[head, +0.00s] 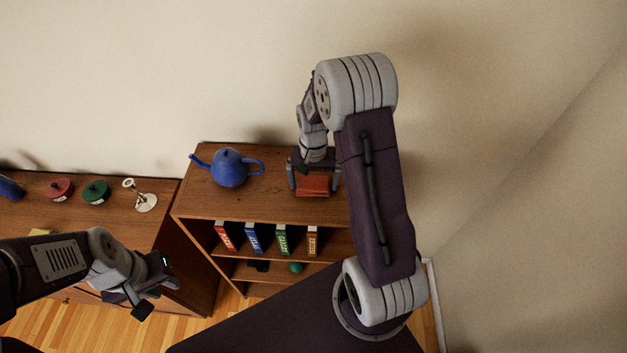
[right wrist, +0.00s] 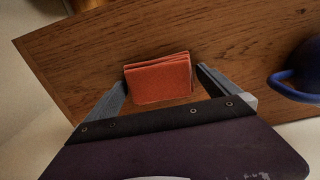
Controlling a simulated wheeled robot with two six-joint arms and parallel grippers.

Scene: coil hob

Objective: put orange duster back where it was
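The orange duster (head: 313,186) is a folded orange-red cloth on top of the brown wooden shelf unit (head: 270,206), near its right end. It also shows in the right wrist view (right wrist: 160,80). My right gripper (head: 314,186) is over it, with one finger on each side and small gaps showing, so it looks open around the duster. In the right wrist view the fingertips (right wrist: 162,76) are beside the duster's two side edges. My left gripper (head: 157,296) is open and empty, low in front of the left cabinet.
A blue teapot (head: 229,168) stands left of the duster on the same top. Books (head: 254,238) and a green ball (head: 295,268) are on shelves below. The left cabinet (head: 150,227) carries a red item (head: 60,190), a green item (head: 96,192) and a candlestick (head: 145,201). A wall is behind.

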